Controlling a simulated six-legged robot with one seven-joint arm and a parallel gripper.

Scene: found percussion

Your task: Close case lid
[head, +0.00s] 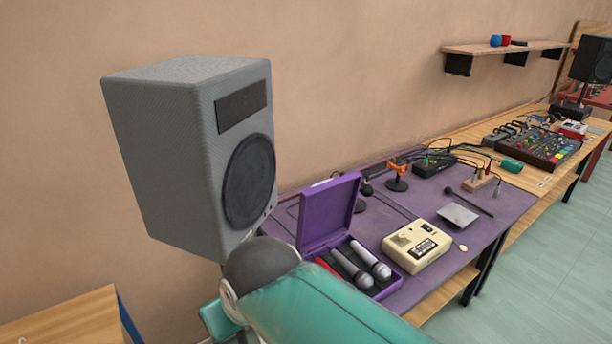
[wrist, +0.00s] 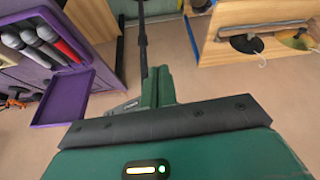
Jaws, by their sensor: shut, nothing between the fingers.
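The purple microphone case stands open on the purple-topped table, its lid (head: 328,212) raised roughly upright at the back. The head view does not show the fingers.
A large grey speaker (head: 195,150) stands left of the case, close to my arm. A cream box (head: 417,246) sits right of the case. The purple table (head: 512,212) also holds a grey plate (head: 458,214), cables and small stands. Open floor (head: 560,270) lies at the right.

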